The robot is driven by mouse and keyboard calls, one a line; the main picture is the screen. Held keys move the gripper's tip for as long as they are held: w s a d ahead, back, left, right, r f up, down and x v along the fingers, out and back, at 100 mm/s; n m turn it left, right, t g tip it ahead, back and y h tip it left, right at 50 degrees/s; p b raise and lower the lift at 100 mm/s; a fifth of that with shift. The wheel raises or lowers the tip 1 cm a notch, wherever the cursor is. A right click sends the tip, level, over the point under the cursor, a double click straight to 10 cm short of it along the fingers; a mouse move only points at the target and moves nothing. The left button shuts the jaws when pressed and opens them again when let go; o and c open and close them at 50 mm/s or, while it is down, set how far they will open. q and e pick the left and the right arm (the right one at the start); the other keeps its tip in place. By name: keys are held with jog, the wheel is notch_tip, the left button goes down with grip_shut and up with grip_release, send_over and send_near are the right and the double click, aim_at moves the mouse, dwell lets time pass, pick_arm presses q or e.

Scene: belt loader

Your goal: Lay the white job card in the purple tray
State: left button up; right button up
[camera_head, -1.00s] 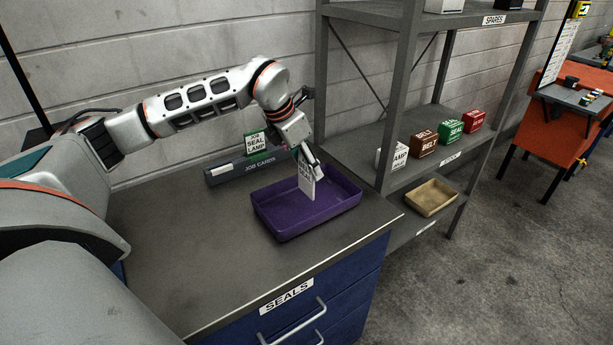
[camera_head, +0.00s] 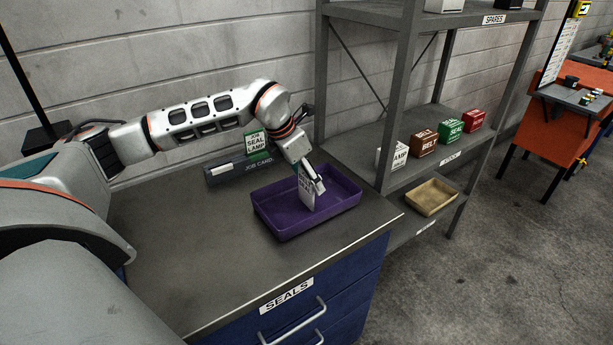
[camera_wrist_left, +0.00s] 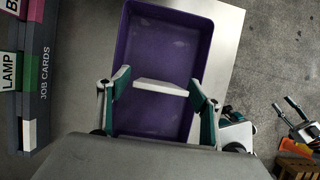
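The white job card (camera_head: 306,190) is upright in the head view, between the fingers of my left gripper (camera_head: 317,186). Its lower part is inside the purple tray (camera_head: 283,232); I cannot tell if it touches the floor of the tray. In the left wrist view the card (camera_wrist_left: 160,87) shows nearly edge-on, across the gap between the two fingertips of the left gripper (camera_wrist_left: 160,90), over the tray (camera_wrist_left: 160,45). The tray is otherwise empty. My right gripper is out of view.
The tray stands on a grey bench top (camera_head: 180,255) with clear room to its left. Behind is a job cards rack (camera_head: 225,173) with a green-edged card (camera_head: 257,143). Shelving (camera_head: 400,90) with several boxes and a tan bin (camera_head: 431,197) stands to the right.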

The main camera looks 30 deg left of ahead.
pick_arm(q)
jog(key=v, duration=1.2)
jog(key=shift+b, duration=0.3)
jog(key=shift+r, duration=0.15)
jog(key=shift+s, duration=0.15)
